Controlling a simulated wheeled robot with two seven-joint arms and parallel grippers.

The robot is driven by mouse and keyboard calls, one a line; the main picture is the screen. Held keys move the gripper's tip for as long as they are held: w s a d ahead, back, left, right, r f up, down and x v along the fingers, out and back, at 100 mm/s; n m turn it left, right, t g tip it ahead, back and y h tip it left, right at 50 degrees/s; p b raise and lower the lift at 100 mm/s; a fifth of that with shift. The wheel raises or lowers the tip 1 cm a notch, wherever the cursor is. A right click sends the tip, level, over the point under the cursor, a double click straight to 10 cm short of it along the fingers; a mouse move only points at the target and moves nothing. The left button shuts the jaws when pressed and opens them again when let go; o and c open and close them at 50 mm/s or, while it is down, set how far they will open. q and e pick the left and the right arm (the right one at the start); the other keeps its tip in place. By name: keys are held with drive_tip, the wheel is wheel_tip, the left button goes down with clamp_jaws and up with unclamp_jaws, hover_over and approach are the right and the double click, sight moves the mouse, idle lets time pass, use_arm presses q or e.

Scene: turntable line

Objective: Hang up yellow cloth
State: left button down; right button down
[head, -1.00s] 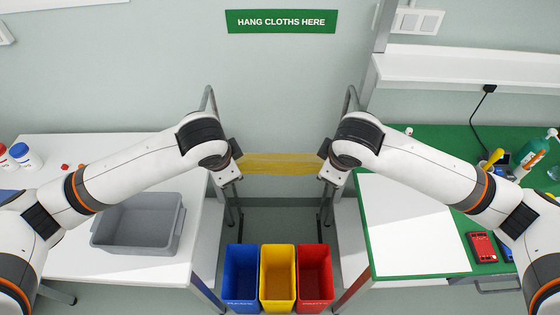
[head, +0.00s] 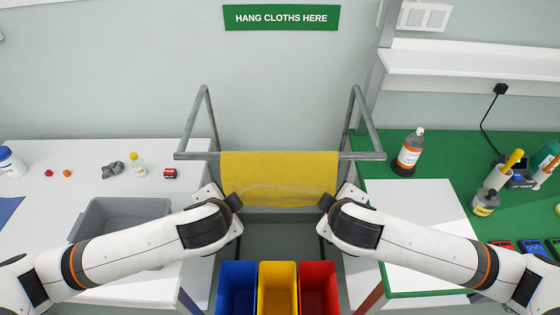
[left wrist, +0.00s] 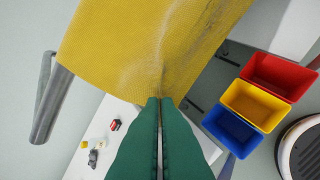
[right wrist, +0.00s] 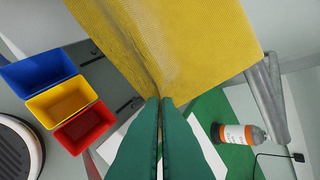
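The yellow cloth (head: 280,175) is spread flat across the grey metal rack bar (head: 196,156) and covers its middle, with its front part sloping down toward me. What hangs behind the bar is hidden. My left gripper (head: 236,201) is shut on the cloth's lower left corner, and my right gripper (head: 327,201) is shut on its lower right corner. In the left wrist view the green fingers (left wrist: 160,100) pinch the cloth (left wrist: 150,45), which creases there. The right wrist view shows the same, with fingers (right wrist: 160,100) closed on the cloth (right wrist: 170,45).
Blue (head: 238,264), yellow (head: 277,265) and red (head: 318,265) bins stand below the cloth. A green sign (head: 281,18) is on the wall. A grey tray (head: 115,208) sits on the left table. An orange-labelled bottle (head: 408,155) stands on the right bench near the rack.

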use_arm(q)
drive_tip(key=shift+a, duration=0.15)
use_arm(e)
drive_tip(key=shift+d, duration=0.15)
use_arm(q)
drive_tip(key=c, duration=1.5)
unclamp_jaws()
use_arm(e)
drive_tip(key=c, duration=1.5)
unclamp_jaws()
use_arm(q)
drive_tip(key=shift+o, duration=0.5)
use_arm(e)
drive_tip(key=shift+o, duration=0.5)
use_arm(q)
drive_tip(key=shift+s+f, duration=0.1)
use_arm(e)
drive_tip(key=shift+s, duration=0.1)
